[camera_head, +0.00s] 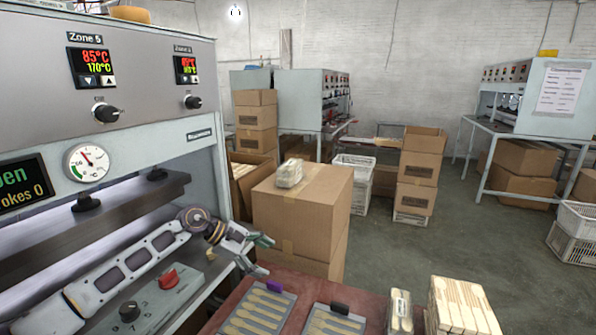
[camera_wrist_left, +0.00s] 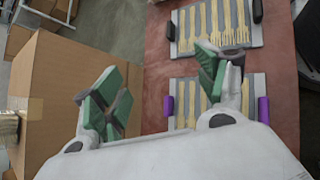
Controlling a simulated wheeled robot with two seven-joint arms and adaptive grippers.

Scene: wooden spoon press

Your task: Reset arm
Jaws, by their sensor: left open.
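My left arm comes in from the left, in front of the press (camera_head: 140,60). My left gripper (camera_head: 262,256) is open and empty, above the far left edge of the red table (camera_head: 290,283). In the left wrist view its green-padded fingers (camera_wrist_left: 160,88) stand wide apart, with nothing between them. Two grey trays of wooden spoons lie on the table: one with a purple handle (camera_head: 281,287) and one with a black handle (camera_head: 339,308). Both trays also show in the wrist view, the purple-handled one partly hidden by a finger. My right gripper is not in view.
A large cardboard box (camera_head: 300,212) stands just beyond my left gripper, with a wrapped bundle (camera_head: 289,174) on top. A control box with a red switch (camera_head: 168,279) is below my left arm. Stacks of wooden sticks (camera_head: 464,306) stand at the table's right. Open floor (camera_head: 470,235) lies beyond.

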